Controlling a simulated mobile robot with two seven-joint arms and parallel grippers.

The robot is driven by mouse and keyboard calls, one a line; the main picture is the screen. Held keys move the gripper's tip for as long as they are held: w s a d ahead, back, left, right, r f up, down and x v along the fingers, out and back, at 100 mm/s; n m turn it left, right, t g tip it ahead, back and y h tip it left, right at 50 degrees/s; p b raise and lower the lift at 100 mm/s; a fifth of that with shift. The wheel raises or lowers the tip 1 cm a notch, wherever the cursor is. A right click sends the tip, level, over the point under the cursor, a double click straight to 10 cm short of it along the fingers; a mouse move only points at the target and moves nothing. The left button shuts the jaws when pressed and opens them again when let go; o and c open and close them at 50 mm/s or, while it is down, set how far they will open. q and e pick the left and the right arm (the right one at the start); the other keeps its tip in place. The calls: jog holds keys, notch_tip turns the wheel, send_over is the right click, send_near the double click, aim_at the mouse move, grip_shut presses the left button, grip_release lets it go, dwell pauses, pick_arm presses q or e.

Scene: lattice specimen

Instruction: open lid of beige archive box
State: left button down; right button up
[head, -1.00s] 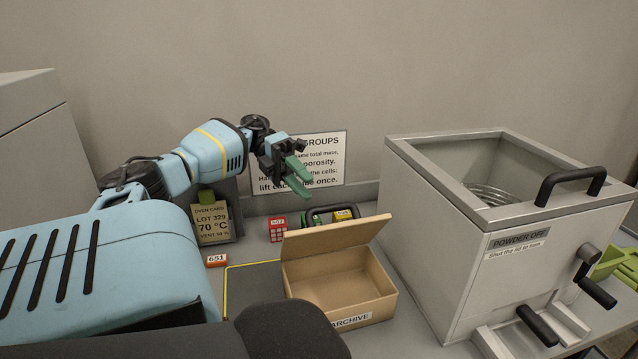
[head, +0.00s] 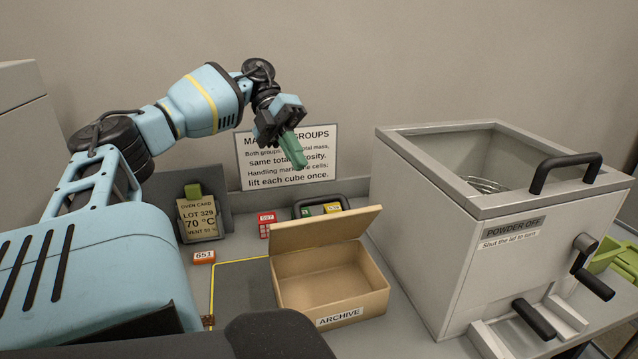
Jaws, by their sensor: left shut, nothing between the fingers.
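The beige archive box (head: 352,305) stands on the bench in the middle of the head view, with an ARCHIVE label on its front. Its lid (head: 325,229) is raised and tilted up at the back edge, so the inside shows and looks empty. My left gripper (head: 301,163) is above and behind the box, in front of the wall sign, clear of the lid. Its green fingers are shut with nothing between them. My right gripper is out of view.
A large grey POWDER OFF bin (head: 440,240) with a black handle stands right of the box. Behind the lid are a black-handled carrier (head: 308,206) and a red block (head: 267,224). An oven card (head: 199,218) and an orange 651 tag (head: 204,257) are at left.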

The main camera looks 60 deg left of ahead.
pick_arm(q)
jog(key=d+r+n+g+y, duration=0.1)
jog(key=d+r+n+y, duration=0.2)
jog(key=d+n+y, duration=0.15)
jog(key=n+y+b, duration=0.2)
jog(key=n+y, duration=0.4)
jog(key=y, duration=0.1)
send_near(322, 198)
jog(key=shift+s+d+r+h, duration=0.25)
jog(key=shift+s+d+r, duration=0.25)
jog(key=shift+s+d, duration=0.1)
notch_tip(322, 198, down, 10)
jog(key=shift+a+p, duration=0.15)
jog(key=shift+p, duration=0.3)
